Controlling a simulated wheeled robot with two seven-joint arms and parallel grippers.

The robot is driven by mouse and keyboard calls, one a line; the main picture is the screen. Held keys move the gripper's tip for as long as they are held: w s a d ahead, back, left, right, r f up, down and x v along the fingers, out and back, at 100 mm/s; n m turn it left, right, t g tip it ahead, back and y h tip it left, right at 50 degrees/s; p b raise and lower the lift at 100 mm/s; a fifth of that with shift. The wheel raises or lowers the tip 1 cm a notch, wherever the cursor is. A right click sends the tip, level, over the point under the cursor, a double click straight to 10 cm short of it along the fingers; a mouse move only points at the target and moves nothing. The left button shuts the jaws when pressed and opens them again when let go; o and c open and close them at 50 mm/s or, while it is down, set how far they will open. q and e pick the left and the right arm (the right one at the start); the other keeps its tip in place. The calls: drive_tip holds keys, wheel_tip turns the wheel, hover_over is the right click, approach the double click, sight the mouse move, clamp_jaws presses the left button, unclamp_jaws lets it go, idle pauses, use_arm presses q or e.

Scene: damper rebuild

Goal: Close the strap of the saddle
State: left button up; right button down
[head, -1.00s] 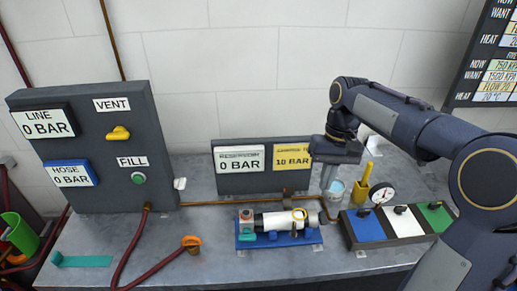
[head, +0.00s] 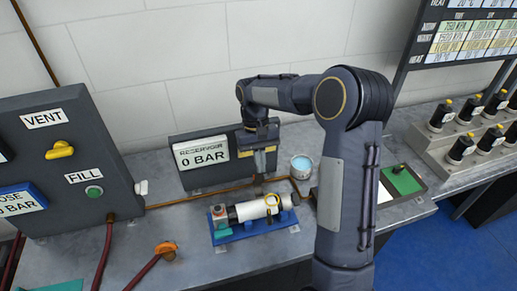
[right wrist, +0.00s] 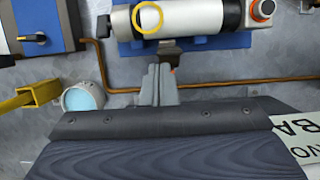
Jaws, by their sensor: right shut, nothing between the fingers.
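The saddle (head: 250,236) is a blue base on the bench; it also shows in the right wrist view (right wrist: 200,43). A white and silver cylinder (head: 250,211) lies in it, with a yellow ring (head: 271,203) near its right end. A dark brown tab (right wrist: 170,50) stands behind the cylinder in the right wrist view; it may be the strap, but I cannot tell for sure. My right gripper (head: 260,172) is shut and empty, just behind the cylinder. Its fingertips (right wrist: 165,68) are close to the tab; contact is unclear. My left gripper is out of view.
The reservoir panel (head: 180,175) stands close behind my right gripper. A copper pipe (head: 175,203) runs along the bench behind the saddle. A cup of blue liquid (head: 301,167) stands to the right. Hoses (head: 105,250) lie at left. The bench in front of the saddle is clear.

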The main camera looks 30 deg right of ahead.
drive_tip(key=shift+s+f, duration=0.15)
drive_tip(key=shift+f, duration=0.3)
